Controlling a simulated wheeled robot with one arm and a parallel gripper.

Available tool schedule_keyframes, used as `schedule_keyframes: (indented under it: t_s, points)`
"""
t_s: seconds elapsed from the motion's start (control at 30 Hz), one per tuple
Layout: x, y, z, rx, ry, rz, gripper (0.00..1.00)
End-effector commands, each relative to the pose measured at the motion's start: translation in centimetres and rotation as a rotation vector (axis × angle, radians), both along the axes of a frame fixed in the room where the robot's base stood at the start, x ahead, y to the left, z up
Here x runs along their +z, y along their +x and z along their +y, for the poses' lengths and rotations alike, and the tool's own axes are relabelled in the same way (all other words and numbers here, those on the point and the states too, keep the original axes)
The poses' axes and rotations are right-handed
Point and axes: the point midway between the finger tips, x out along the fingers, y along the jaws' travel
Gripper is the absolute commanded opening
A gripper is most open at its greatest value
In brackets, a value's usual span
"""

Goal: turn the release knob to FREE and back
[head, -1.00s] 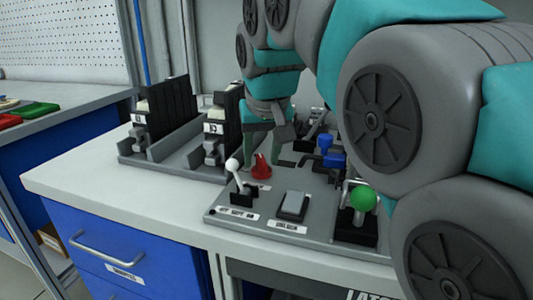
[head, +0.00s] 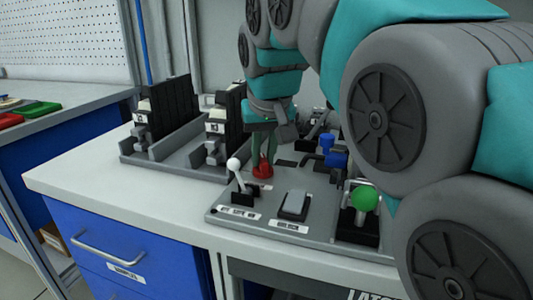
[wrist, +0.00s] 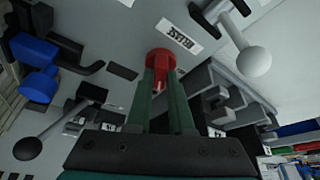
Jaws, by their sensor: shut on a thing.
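The red release knob (head: 263,170) stands on the grey control panel (head: 270,217). In the wrist view the red knob (wrist: 160,60) shows at the ends of my two green fingers, beside a label reading RELEASE (wrist: 179,36). My gripper (head: 263,155) points down over the knob and is shut on it. The fingers cover part of the knob. I cannot read a FREE mark in either view.
Close by are a white ball lever (head: 233,164), a grey rocker (head: 294,204), a green ball lever (head: 363,198) and a blue handle (head: 333,158). Black slotted fixtures (head: 222,125) stand behind left. The bench top (head: 120,190) is clear at front left.

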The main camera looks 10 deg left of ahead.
Motion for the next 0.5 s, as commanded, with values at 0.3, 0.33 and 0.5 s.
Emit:
schedule_keyframes:
  t_s: [0.3, 0.33, 0.5]
  points:
    - [-0.08, 0.02, -0.05, 0.125, 0.0, 0.0, 0.0]
    - [-0.09, 0.03, -0.06, 0.146, 0.001, 0.001, 0.0]
    - [-0.17, 0.05, -0.12, 0.291, 0.0, 0.004, 0.0]
